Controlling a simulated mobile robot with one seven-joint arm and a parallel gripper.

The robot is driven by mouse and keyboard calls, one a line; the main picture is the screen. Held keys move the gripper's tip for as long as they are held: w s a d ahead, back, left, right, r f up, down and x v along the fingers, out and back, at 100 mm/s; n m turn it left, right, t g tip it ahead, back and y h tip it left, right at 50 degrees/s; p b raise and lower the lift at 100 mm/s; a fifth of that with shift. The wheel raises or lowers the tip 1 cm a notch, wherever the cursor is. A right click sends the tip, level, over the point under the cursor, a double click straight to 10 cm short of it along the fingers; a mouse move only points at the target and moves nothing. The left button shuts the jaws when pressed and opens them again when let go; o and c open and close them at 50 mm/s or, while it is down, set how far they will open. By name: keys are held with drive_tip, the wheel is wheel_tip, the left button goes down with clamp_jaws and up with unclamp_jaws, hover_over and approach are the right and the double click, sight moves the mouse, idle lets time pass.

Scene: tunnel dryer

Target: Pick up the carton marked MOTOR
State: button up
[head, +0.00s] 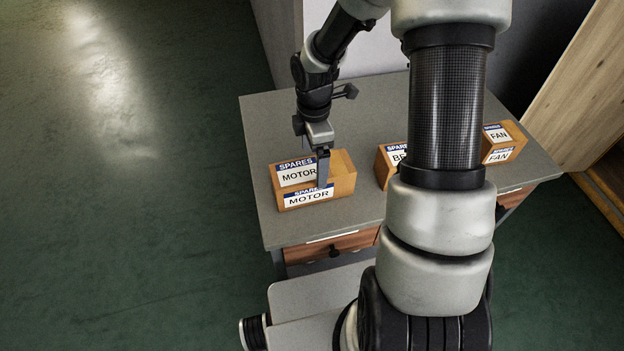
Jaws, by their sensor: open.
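The carton marked MOTOR (343,186) stands on the grey tabletop at the left part of the table. It is an orange-brown box with SPARES and MOTOR labels on two faces. My gripper (322,180) points down at the carton, with its visible finger overlapping the carton's labelled side in the picture. The jaws are open. The far finger is hidden, and I cannot tell whether the finger touches the carton.
A second carton, its label partly hidden, (383,172) stands behind my arm in the middle of the table. A carton marked FAN (515,139) stands at the right. The grey table (262,125) has drawers in front. A wooden panel (580,85) rises at the right.

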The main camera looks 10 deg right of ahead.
drive_tip(key=f, duration=0.8)
drive_tip(key=shift+a+f+b, duration=0.1)
drive_tip(key=shift+a+b, duration=0.1)
drive_tip(key=shift+b, duration=0.1)
drive_tip(key=c, duration=2)
drive_tip(key=shift+w, duration=0.1)
drive_tip(key=shift+c, duration=0.8)
